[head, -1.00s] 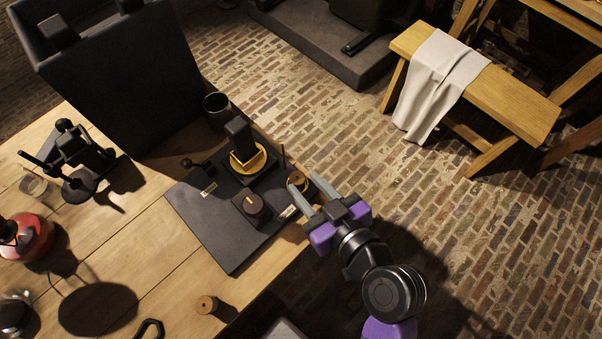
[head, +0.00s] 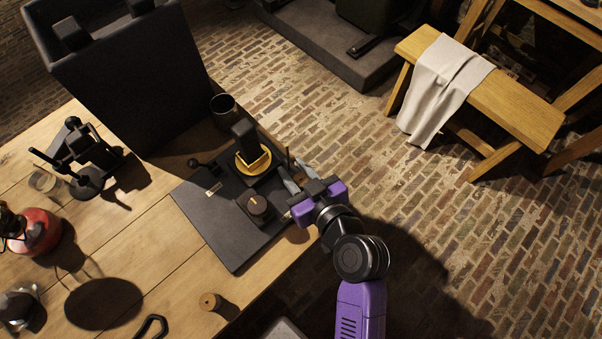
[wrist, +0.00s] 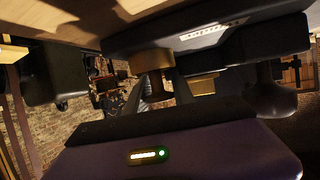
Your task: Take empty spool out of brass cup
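My gripper (head: 294,178) is at the right edge of the dark board, its two grey fingers apart. In the wrist view the open fingers (wrist: 160,85) point at a brass-coloured round piece (wrist: 152,62), which shows just beyond their tips. This appears to be the brass cup at the board's edge. In the head view my gripper mostly hides that spot. I cannot make out the empty spool inside it, nor whether the fingers touch anything. A separate small wooden spool (head: 210,301) stands on the table near its front edge.
The dark board (head: 228,233) carries a black knob (head: 256,206) and a black block on a yellow round base (head: 254,165). A dark cup (head: 223,108) stands behind. A large dark case (head: 130,85) is at the back left.

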